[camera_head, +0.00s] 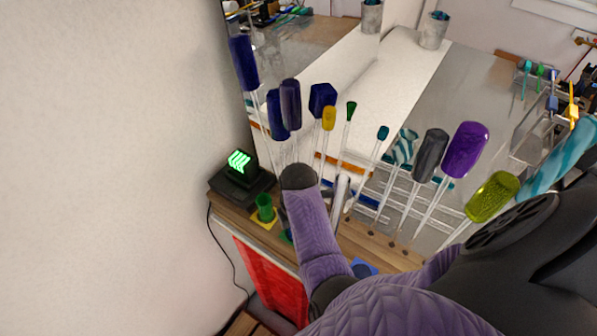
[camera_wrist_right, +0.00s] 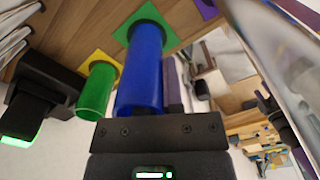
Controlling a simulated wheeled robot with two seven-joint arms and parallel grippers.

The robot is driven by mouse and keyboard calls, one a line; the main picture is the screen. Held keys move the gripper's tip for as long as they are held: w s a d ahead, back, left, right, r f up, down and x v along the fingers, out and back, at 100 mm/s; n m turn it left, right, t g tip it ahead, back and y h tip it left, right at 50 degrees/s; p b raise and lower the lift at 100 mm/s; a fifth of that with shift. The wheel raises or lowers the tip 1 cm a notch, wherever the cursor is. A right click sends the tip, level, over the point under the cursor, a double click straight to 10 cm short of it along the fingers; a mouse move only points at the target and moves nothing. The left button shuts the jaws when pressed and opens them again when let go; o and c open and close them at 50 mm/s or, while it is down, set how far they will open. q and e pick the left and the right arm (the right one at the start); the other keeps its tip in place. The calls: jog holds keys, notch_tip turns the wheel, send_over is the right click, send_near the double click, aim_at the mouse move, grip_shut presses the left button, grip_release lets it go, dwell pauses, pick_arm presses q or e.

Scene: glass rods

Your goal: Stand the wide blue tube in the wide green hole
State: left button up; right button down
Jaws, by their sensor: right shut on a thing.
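The wide blue tube (camera_wrist_right: 141,75) is in the right wrist view, with its far end at the dark ring of the hole in the green square (camera_wrist_right: 171,38). Whether that end is inside the hole or just at its mouth, I cannot tell. My right gripper (camera_wrist_right: 145,108) is shut on the blue tube near its other end. In the head view my right forearm and wrist hide the tube and most of the green square (camera_head: 286,236). My left gripper is in neither view.
A green tube (camera_wrist_right: 97,90) stands in a yellow square (camera_wrist_right: 103,58), close beside the blue tube. A black device with a lit green display (camera_head: 238,163) stands behind it. Several tall glass rods with coloured tops, including a purple one (camera_head: 465,150), stand around my arm.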

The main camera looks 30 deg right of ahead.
jog(key=shift+f+b, duration=0.45)
jog(key=shift+f, duration=0.2)
jog(key=c, duration=1)
grip_release()
jog(key=shift+c, duration=0.2)
jog(key=shift+r+p, duration=0.4)
jog(key=shift+r, duration=5.15)
